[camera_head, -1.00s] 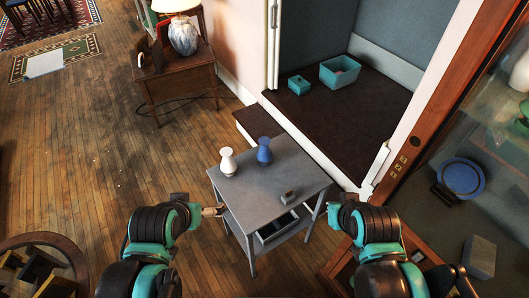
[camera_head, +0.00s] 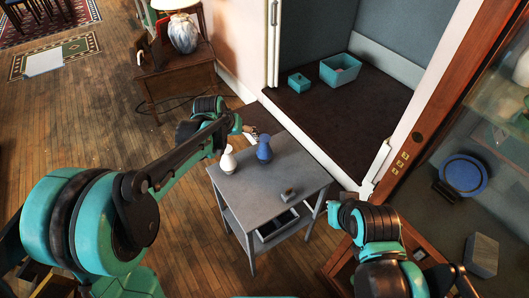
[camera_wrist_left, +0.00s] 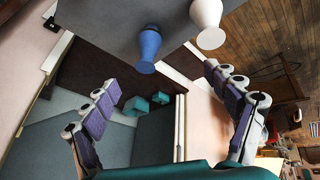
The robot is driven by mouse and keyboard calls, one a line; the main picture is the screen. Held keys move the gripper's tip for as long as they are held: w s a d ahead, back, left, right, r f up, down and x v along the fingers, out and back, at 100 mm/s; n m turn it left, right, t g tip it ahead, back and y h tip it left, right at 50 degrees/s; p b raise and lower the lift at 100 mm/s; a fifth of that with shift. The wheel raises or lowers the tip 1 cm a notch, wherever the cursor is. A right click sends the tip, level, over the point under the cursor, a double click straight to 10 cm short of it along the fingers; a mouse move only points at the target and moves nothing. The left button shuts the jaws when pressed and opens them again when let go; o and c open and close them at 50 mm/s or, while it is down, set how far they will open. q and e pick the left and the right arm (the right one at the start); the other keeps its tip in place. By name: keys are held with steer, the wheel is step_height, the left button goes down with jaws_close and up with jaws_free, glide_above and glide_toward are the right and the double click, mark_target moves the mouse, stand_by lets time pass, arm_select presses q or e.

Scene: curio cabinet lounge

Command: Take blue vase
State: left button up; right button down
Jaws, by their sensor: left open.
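The blue vase (camera_head: 265,150) stands upright on the small grey table (camera_head: 255,195), to the right of a white vase (camera_head: 228,160). My left gripper (camera_head: 251,132) is at the table's far edge, just behind and left of the blue vase. In the left wrist view the blue vase (camera_wrist_left: 149,45) is ahead of the open, empty fingers (camera_wrist_left: 159,78), apart from them. The white vase (camera_wrist_left: 207,22) is beside it. My right gripper (camera_head: 337,212) is right of the table; its fingers are too small to read.
Teal boxes (camera_head: 340,70) sit in the alcove behind. A glass cabinet (camera_head: 430,110) stands at the right.

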arm_select(q)
glide_toward(263, 151)
steer(key=w+a, duration=0.2)
steer(key=shift+g+h, duration=0.5)
steer(key=x, duration=0.2)
steer(key=b+x, duration=0.1)
steer(key=x, duration=0.4)
steer(key=shift+w+d+f, duration=0.15)
steer(key=shift+w+d, duration=0.05)
steer(key=shift+d, duration=0.15)
steer(key=b+x, duration=0.2)
steer(key=x, duration=0.3)
steer(key=shift+s+f, duration=0.15)
steer(key=shift+f, duration=0.05)
steer(key=shift+s+r, duration=0.1)
steer(key=shift+r, duration=0.05)
steer(key=shift+c, duration=0.9)
steer(key=c, duration=1.2)
